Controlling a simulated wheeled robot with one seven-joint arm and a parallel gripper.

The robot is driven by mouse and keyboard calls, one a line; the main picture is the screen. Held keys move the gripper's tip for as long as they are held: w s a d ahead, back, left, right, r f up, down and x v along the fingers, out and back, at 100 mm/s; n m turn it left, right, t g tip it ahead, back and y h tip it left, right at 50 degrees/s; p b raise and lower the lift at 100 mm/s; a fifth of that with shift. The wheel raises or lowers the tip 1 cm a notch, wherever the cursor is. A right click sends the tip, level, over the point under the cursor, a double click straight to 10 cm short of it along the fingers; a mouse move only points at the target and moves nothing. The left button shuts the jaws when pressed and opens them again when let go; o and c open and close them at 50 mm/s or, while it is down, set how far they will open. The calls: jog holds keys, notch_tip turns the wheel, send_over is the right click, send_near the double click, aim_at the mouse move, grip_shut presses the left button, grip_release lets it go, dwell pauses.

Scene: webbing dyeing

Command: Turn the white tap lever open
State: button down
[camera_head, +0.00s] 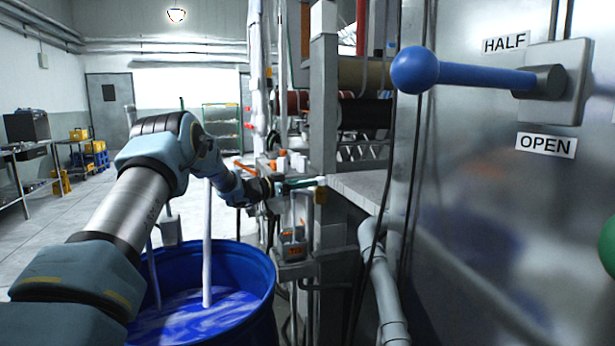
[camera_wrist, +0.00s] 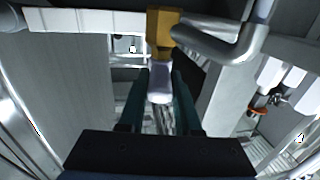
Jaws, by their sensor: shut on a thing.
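The white tap lever (camera_wrist: 159,88) is in the wrist view, below a brass-coloured tap body (camera_wrist: 162,28). My gripper (camera_wrist: 159,80) has its two dark green fingers on either side of the lever, shut on it. In the head view, my gripper (camera_head: 303,183) reaches away from my arm towards the brass tap (camera_head: 320,196) beside a grey post. The white lever (camera_head: 321,181) shows there only as a small pale end at the fingertips. Most of it is hidden, and its exact angle is hard to tell.
A blue drum (camera_head: 263,268) with pale liquid and hanging white strands stands below my arm. A metal panel at right carries a blue-knobbed lever (camera_head: 480,76) with HALF and OPEN labels. A grey pipe (camera_head: 384,285) runs beneath the ledge. A bent metal pipe (camera_wrist: 240,45) passes near the tap.

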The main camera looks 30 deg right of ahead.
jog(key=shift+w+m+g, duration=0.15)
jog(key=shift+m+g, duration=0.15)
jog(key=shift+g, duration=0.2)
jog(key=shift+r, duration=0.1)
jog(key=c, duration=0.6)
grip_release()
jog(key=a+b, duration=0.2)
jog(key=a, duration=0.8)
jog(key=shift+a+b, duration=0.35)
